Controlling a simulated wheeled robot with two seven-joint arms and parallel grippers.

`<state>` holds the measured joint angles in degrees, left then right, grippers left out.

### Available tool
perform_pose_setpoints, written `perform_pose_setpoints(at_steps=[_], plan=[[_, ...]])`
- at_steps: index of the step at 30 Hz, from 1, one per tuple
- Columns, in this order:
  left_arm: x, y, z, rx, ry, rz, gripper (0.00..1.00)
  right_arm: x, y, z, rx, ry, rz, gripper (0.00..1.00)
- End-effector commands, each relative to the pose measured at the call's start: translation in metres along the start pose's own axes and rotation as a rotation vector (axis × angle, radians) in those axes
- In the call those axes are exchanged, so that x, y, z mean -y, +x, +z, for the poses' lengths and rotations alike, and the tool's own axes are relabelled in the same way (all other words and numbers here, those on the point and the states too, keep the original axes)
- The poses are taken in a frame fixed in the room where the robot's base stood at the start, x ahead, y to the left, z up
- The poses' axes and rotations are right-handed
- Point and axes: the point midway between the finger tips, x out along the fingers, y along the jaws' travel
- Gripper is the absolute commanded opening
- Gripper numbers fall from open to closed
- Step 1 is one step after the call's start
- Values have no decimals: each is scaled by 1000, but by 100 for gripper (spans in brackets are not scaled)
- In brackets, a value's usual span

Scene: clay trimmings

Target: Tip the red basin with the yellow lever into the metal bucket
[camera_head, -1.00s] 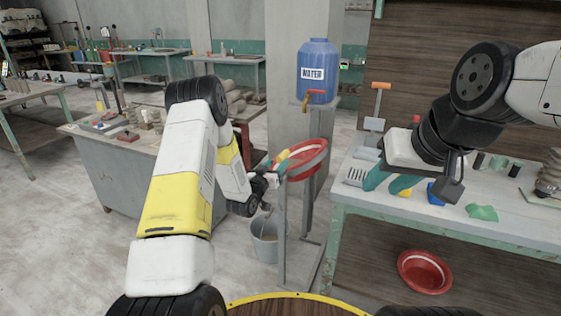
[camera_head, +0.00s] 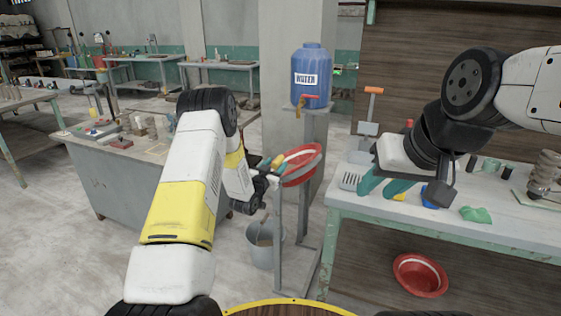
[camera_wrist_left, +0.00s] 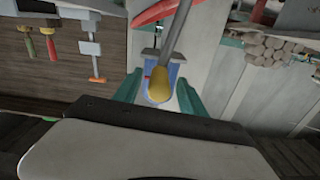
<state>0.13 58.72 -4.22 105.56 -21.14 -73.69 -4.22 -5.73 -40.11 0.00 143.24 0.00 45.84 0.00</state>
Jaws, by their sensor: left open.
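The red basin (camera_head: 302,166) is mounted on a grey metal stand and looks tilted; its rim also shows at the top of the left wrist view (camera_wrist_left: 153,12). The lever's yellow grip (camera_wrist_left: 160,90), on a grey rod, lies between the teal fingers of my left gripper (camera_head: 276,167), which is open with gaps on both sides. The metal bucket (camera_head: 264,243) stands on the floor below the basin, a stick-like thing in it. My right gripper (camera_head: 377,190) is open above the workbench, with no object seen between its fingers.
The workbench (camera_head: 455,241) at right holds a blue item, a green cloth (camera_head: 475,214) and small tools. Another red basin (camera_head: 420,275) lies beneath it. A blue water jug (camera_head: 311,76) stands behind the stand. A grey table (camera_head: 120,185) is at left.

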Motion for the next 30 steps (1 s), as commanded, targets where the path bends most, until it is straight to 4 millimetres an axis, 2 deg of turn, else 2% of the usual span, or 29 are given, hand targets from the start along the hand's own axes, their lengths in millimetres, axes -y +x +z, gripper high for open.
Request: perform_pose_setpoints(at_steps=[5,13,14,21,30], plan=[[0,14,0,0,-1,0,49,0,0,0,0,0,0,36],[0,16,0,2,-2,0,49,0,0,0,0,0,0,36],[0,16,0,2,-2,0,45,0,0,0,0,0,0,36],[0,16,0,1,-2,0,0,0,0,0,0,0,0,36],[0,16,0,1,-2,0,0,0,0,0,0,0,0,36]])
